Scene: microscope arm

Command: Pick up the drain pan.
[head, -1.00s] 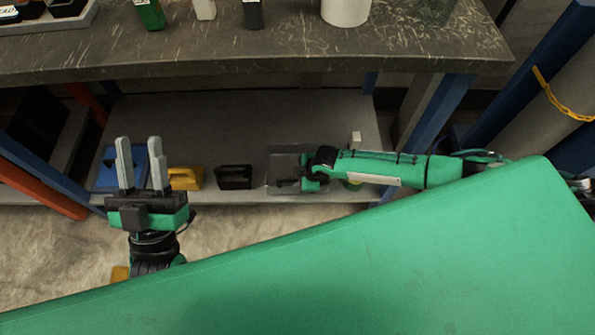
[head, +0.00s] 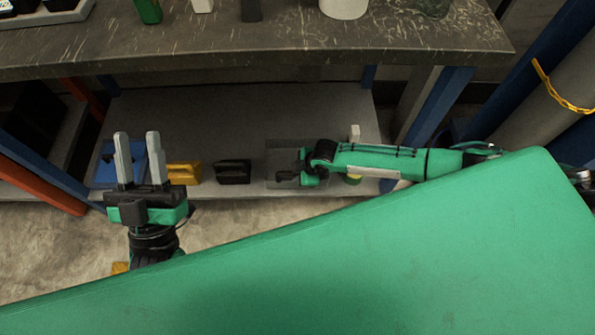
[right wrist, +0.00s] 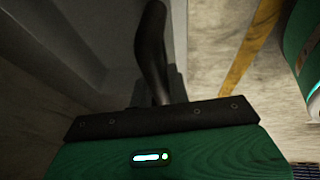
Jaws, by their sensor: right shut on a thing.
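The drain pan looks to be the grey, shallow, square-edged thing (head: 283,153) on the lower shelf, right of the black container. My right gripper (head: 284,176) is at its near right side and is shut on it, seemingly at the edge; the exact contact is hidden. In the right wrist view, grey walls of the pan (right wrist: 45,60) fill the left side, beside a dark finger (right wrist: 152,50). I cannot tell whether the pan is clear of the shelf. My left gripper (head: 138,140) is open and empty, pointing up in front of the shelf.
On the lower shelf (head: 225,115) stand a blue item (head: 108,170), a yellow container (head: 184,173) and a black container (head: 233,172). A small white block (head: 354,132) is behind my right arm. The dark countertop (head: 260,40) overhangs the shelf. Blue posts flank it.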

